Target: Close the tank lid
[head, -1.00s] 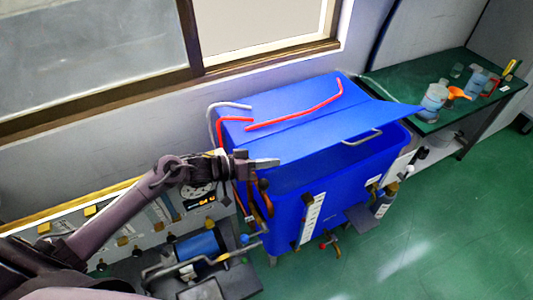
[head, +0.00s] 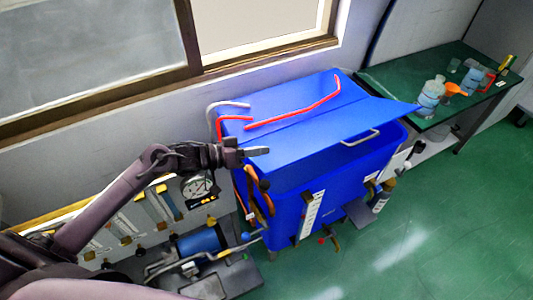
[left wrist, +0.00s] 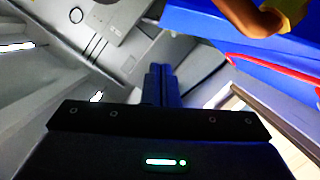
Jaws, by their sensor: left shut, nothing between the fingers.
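The blue tank (head: 345,180) stands against the wall. Its blue lid (head: 335,125) is hinged at mid-top; the front flap is raised at a slant, leaving a gap above the tank's front rim. A grey handle (head: 360,138) sits on the flap's front edge. My left gripper (head: 262,151) is shut and empty, beside the flap's left edge; whether it touches the flap I cannot tell. In the left wrist view the closed fingers (left wrist: 160,85) point away, with a blue tank part (left wrist: 240,30) at upper right. My right gripper is not in view.
Red and grey pipes (head: 300,105) run over the tank's back top. A gauge panel (head: 150,215) and a pump (head: 200,243) stand left of the tank. A green table (head: 455,85) with bottles is at right. Green floor (head: 430,240) in front is clear.

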